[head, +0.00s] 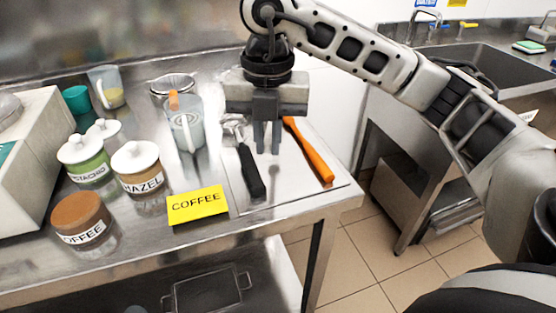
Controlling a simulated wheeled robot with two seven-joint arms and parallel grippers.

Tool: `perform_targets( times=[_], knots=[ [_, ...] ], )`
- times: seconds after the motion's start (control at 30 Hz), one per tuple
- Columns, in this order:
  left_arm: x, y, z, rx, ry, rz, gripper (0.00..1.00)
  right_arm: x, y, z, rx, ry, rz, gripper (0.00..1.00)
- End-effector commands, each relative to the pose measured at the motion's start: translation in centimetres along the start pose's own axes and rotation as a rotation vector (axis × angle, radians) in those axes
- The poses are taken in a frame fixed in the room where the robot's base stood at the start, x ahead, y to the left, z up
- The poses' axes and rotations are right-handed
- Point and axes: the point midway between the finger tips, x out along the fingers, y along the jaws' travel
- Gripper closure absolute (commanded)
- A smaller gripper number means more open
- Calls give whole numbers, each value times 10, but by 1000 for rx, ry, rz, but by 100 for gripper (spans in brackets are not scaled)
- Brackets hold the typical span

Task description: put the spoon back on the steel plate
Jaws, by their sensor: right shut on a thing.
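The steel plate (289,193) lies at the right end of the steel counter. A black-handled tool (250,172) with a metal head lies on its left side, and an orange tool (310,154) lies slantwise on its right side. My right gripper (268,151) points straight down over the plate, between these two tools. Its fingers are close together, shut on a thin thing taken to be the spoon, which the fingers hide. How high the fingertips are above the plate is hard to tell. My left gripper is not in view.
A yellow COFFEE card (198,205) lies at the front edge, left of the plate. A clear pitcher (187,128) stands behind it. Jars labelled hazel (140,170), pistachio (86,160) and coffee (83,222) stand left. A sink (480,60) is at right, across a floor gap.

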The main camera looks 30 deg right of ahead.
Motion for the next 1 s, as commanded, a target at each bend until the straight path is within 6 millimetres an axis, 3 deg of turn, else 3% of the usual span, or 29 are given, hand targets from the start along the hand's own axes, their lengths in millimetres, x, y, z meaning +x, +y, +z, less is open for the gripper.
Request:
perform_targets(
  times=[0.03,0.2,0.37,0.63,1.0],
  knots=[
    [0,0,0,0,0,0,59,12,-4,7,3,5,-6,100],
    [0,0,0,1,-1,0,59,36,-11,26,-1,2,-4,100],
    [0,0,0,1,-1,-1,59,45,-12,34,-3,3,-2,100],
    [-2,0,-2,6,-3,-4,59,78,-16,40,-3,3,-4,100],
    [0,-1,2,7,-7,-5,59,85,-16,40,-4,1,-1,100]
  ],
)
